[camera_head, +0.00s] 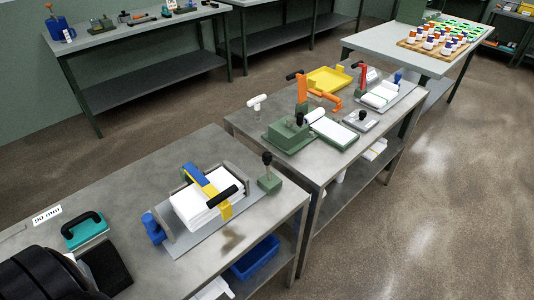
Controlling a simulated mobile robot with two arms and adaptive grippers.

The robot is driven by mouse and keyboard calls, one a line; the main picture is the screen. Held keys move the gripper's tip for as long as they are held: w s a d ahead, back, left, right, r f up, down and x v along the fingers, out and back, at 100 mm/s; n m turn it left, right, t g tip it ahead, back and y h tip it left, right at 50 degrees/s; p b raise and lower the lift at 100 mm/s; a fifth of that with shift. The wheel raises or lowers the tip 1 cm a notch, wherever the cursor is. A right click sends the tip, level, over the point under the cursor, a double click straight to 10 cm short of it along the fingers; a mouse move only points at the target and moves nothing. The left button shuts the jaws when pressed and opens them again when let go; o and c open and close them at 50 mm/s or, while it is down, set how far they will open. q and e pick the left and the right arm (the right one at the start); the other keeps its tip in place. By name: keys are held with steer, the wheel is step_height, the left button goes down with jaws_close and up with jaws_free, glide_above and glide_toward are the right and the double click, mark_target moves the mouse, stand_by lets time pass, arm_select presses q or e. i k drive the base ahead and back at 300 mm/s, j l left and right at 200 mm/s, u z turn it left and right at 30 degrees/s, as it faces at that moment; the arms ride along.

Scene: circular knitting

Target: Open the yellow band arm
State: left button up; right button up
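The band arm (200,180), a blue and yellow bar with a black handle (222,197), lies across a stack of white sheets (193,208) on the near table. A yellow band (226,212) runs down the front side of the stack below the handle. The stack sits on a grey plate (180,245) between upright grey side pieces. A blue knob (153,229) stands at the plate's left end. Neither of my grippers can be made out in the head view, and nothing is seen touching the band arm.
A green block with a black knob (269,178) stands right of the stack. A teal tool with a black handle (84,230) and a "90 mm" label (47,215) lie at left. The near table (120,185) is bare behind the stack. A second table (345,165) holds several devices.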

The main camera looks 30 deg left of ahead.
mark_target(218, 199)
steer(key=u, duration=1.3)
